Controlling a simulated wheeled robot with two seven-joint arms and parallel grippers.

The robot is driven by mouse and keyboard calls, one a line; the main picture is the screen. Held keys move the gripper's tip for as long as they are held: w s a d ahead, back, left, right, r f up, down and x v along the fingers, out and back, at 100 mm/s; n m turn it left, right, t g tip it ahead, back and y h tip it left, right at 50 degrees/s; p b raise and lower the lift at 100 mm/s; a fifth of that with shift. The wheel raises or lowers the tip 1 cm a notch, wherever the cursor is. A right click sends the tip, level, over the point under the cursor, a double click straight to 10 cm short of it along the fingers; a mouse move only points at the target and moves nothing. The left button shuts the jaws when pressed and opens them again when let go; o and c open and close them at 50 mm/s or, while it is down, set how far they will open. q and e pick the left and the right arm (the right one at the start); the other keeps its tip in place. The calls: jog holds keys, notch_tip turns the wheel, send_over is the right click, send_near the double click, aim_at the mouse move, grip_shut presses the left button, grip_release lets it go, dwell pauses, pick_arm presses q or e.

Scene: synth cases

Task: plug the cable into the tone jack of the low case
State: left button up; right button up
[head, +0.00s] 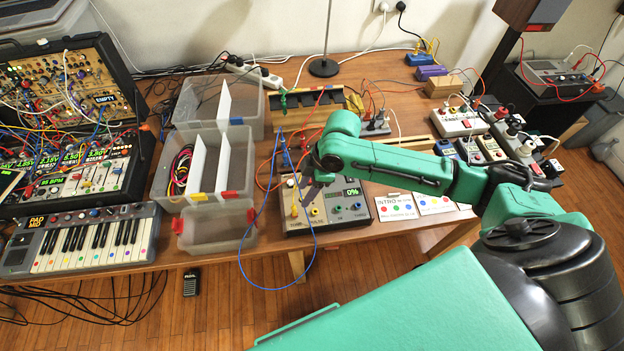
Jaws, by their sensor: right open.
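The low case (350,221) is a flat grey box with a dark face near the front edge of the table. It has a small screen reading 0% and a row of coloured jacks; their labels are too small to read surely. A thin blue cable (243,262) hangs in a loop over the front edge, left of the case, and runs up toward my right gripper. My right gripper (308,190) is open above the left part of the case and hides some of its face. I cannot tell whether the cable's plug lies between its fingers. My left gripper is not in view.
Clear plastic bins (217,228) stand left of the case. A small keyboard (90,240) and patch-cable modules fill the left. A wooden rack (310,108) stands behind. White cards (397,207) lie right of the case, and several small boxes stand farther right.

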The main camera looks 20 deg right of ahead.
jog(key=v, duration=0.6)
dwell(0.4)
